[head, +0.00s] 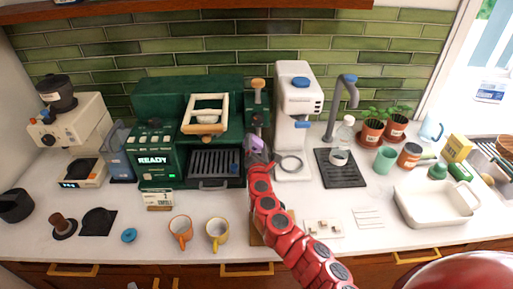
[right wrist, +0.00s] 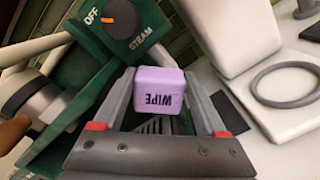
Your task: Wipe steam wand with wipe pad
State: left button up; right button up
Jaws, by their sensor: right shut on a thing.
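My right gripper (head: 257,152) is shut on the purple wipe pad (head: 257,144), beside the right end of the green espresso machine (head: 160,100). The right wrist view shows the pad (right wrist: 158,92), lettered WIPE, between the two fingers of the gripper (right wrist: 160,105). My left gripper is not in view.
A white machine (head: 298,105) stands close to the right of my gripper. An orange mug (head: 180,232) and a yellow mug (head: 217,233) stand in front of the espresso machine. A white tub (head: 435,205) is at the right. The front left counter has free room.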

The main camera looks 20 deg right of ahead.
jog(key=shift+b+x, duration=0.5)
jog(key=shift+x, duration=0.5)
dwell(0.5)
jog(key=shift+d+r, duration=0.15)
jog(key=shift+d, duration=0.1)
jog(key=shift+a, duration=0.35)
jog(key=shift+c, duration=0.7)
dwell(0.4)
